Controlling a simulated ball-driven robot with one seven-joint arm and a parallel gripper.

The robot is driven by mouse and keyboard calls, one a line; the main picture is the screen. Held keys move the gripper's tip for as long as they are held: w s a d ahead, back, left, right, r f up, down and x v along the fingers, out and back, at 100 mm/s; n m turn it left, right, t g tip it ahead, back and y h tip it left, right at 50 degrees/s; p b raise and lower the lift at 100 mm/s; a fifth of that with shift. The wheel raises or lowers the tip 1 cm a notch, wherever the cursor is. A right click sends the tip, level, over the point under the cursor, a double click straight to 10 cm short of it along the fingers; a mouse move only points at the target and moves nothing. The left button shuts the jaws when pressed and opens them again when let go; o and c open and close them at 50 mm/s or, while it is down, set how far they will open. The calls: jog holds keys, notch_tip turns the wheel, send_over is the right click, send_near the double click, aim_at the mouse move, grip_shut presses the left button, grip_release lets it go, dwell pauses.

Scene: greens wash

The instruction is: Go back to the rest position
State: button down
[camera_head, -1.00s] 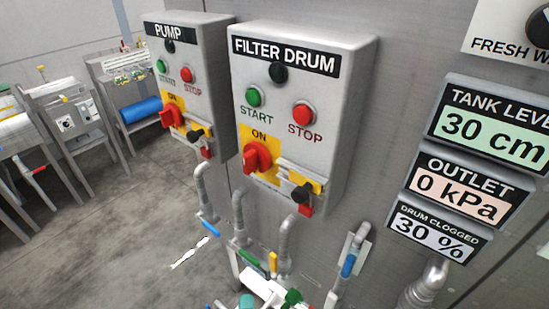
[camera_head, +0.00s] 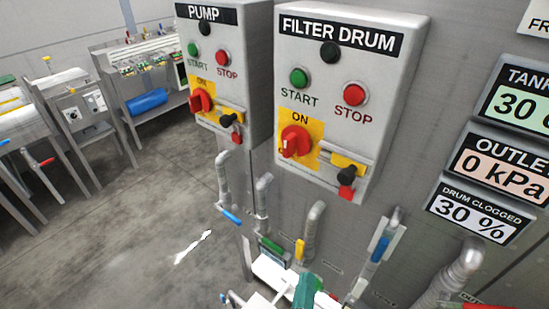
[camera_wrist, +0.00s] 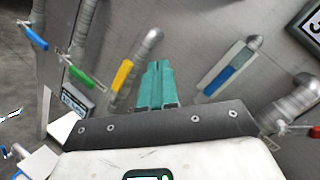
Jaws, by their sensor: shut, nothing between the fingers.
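My gripper (camera_wrist: 157,86) shows in the wrist view as two teal fingers, closed together with nothing held. They point at the grey metal wall with pipes and valve handles. In the head view, the teal fingers (camera_head: 307,292) show at the bottom edge, below the FILTER DRUM box (camera_head: 345,75) and in front of the lower pipes. I see no contact with a handle, though depth there is hard to judge. Much of my arm is out of view.
Pipes with blue (camera_wrist: 218,80), yellow (camera_wrist: 122,76) and green (camera_wrist: 87,78) handles stand around my gripper. The PUMP box (camera_head: 213,63) is at upper left. The outlet display (camera_head: 492,168) reads 0 kPa. Open floor (camera_head: 150,225) lies left, with equipment benches (camera_head: 75,110) beyond.

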jog(key=s+d+f+m+g+h+b, duration=0.15)
jog(key=d+f+m+g, duration=0.25)
jog(key=d+m, duration=0.4)
jog(key=s+d+f+m+g+h+b, duration=0.1)
jog(key=s+d+f+m+g, duration=0.25)
jog(key=d+m, duration=0.4)
jog(key=s+d+f+m+g+h+b, duration=0.2)
jog(key=d+f+m+g, duration=0.15)
jog(key=d+m, duration=0.45)
jog(key=s+a+f+m+g+y+b, duration=0.1)
jog(key=s+f+m+g+y+b, duration=0.1)
jog(key=s+m, duration=0.4)
jog(key=s+a+f+m+g+y+b, duration=0.1)
jog(key=s+f+m+g+y, duration=0.3)
jog(key=s+f+m+y, duration=0.3)
jog(key=m, duration=0.5)
jog(key=shift+s+a+m+b, duration=0.25)
jog(key=shift+m+b, duration=0.1)
